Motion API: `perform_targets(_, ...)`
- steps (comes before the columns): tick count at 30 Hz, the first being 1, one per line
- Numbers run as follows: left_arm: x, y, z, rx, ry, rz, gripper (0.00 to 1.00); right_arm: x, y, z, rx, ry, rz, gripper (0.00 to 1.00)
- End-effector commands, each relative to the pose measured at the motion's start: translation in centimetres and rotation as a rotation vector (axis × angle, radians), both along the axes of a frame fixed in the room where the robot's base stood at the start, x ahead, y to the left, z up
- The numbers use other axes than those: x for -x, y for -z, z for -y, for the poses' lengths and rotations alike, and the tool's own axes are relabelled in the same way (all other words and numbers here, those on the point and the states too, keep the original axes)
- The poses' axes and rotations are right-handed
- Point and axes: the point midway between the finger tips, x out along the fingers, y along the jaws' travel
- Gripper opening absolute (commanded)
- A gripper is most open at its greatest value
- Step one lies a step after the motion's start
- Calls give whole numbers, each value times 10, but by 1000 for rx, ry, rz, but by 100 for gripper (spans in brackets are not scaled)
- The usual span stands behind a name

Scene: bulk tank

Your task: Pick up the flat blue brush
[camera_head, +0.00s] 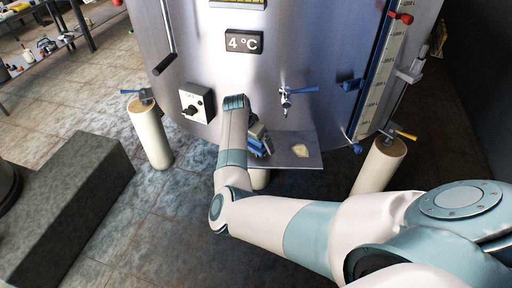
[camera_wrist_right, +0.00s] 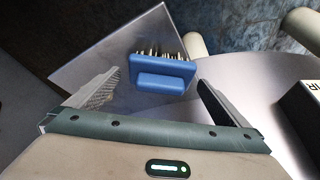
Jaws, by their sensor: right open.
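The flat blue brush (camera_wrist_right: 162,76) shows in the right wrist view, with its blue back toward the camera and pale bristles on the far side. It appears over the grey metal shelf (camera_wrist_right: 90,78); I cannot tell how it is supported. My right gripper (camera_wrist_right: 158,82) is open, with one finger on each side of the brush and a visible gap to both. In the head view my right gripper (camera_head: 258,140) is at the shelf (camera_head: 285,137) on the tank front, and it and the wrist largely hide the brush. My left gripper is not in view.
The steel tank (camera_head: 300,50) stands behind the shelf, with a blue-handled tap (camera_head: 286,92) above it. A pale tan piece (camera_head: 300,150) lies on the shelf to the right. A control box (camera_head: 196,102) is left of my wrist. Thick tank legs (camera_head: 150,132) stand at both sides.

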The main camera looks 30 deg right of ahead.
Motion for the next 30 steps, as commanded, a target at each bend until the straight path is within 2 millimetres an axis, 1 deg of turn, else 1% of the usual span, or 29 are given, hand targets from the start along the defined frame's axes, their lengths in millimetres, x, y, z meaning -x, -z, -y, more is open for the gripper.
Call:
perform_targets(3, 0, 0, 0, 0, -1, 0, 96, 0, 0, 0, 0, 0, 0, 100)
perform_targets(4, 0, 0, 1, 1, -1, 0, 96, 0, 0, 0, 0, 0, 0, 98)
perform_targets(5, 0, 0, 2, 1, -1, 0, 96, 0, 0, 0, 0, 0, 0, 90)
perform_targets(6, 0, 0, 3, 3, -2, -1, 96, 0, 0, 0, 0, 0, 0, 81)
perform_targets(8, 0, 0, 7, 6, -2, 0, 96, 0, 0, 0, 0, 0, 0, 67)
perform_targets(9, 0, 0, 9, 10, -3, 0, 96, 0, 0, 0, 0, 0, 0, 57)
perform_targets(11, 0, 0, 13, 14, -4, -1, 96, 0, 0, 0, 0, 0, 0, 55)
perform_targets(12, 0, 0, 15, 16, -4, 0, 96, 0, 0, 0, 0, 0, 0, 51)
perform_targets(17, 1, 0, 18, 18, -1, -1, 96, 0, 0, 0, 0, 0, 0, 51)
perform_targets(23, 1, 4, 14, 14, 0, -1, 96, -1, -5, 0, 1, 0, 1, 51)
perform_targets(26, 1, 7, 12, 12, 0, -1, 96, -1, -14, 0, 2, 0, 3, 51)
perform_targets(30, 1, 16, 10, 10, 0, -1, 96, -1, -33, 1, 2, 1, 3, 51)
